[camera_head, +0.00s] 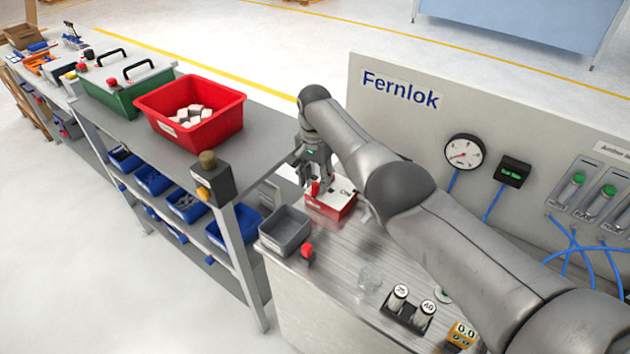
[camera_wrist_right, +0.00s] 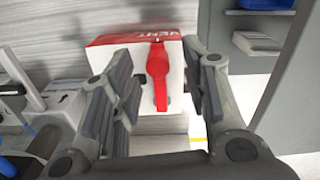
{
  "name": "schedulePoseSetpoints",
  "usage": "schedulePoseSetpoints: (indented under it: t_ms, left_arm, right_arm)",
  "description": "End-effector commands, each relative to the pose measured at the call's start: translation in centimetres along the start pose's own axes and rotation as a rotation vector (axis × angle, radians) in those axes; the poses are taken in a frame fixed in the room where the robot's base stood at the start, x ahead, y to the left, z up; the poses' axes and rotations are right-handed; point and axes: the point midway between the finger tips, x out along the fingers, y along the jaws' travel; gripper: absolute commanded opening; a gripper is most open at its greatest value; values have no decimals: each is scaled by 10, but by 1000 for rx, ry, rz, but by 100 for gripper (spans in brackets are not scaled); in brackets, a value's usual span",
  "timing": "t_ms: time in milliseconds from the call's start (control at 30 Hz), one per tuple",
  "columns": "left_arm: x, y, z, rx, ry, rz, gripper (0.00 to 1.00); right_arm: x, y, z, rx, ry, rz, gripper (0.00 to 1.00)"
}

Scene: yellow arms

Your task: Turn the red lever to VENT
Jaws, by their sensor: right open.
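The red lever (camera_head: 315,189) stands on a red and white box (camera_head: 337,208) on the bench, below my right gripper. In the right wrist view the lever (camera_wrist_right: 158,75) lies between the two fingers of my right gripper (camera_wrist_right: 162,85), with a visible gap on each side. Its rounded head points toward the red edge of the box (camera_wrist_right: 110,40), where the word VENT is partly readable. My right gripper (camera_head: 314,172) is open in the head view and points down at the box. Whether the fingers touch the box cannot be told. My left gripper is not in view.
A grey bin (camera_head: 285,230) and a red knob (camera_head: 307,251) stand near the box. A red bin (camera_head: 190,112) sits on the side table. A panel (camera_head: 400,130) with a gauge (camera_head: 464,152) rises behind. Weights (camera_head: 400,295) and a glass (camera_head: 370,278) stand toward the front.

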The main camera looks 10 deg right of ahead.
Motion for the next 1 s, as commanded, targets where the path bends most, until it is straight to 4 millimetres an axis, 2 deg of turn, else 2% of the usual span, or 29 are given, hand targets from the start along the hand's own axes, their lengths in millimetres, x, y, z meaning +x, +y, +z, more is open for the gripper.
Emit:
schedulePoseSetpoints:
  t_ms: [133,300,500,700,1000]
  left_arm:
    - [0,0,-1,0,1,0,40]
    - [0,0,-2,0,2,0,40]
    - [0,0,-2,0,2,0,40]
    - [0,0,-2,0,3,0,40]
    - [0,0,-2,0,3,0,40]
  right_arm:
    - [-20,0,-1,0,4,-2,42]
    - [-62,-1,0,1,3,-4,42]
    - [-95,-1,0,1,1,-2,42]
    - [-107,0,0,1,0,0,42]
    - [-108,0,0,1,0,0,42]
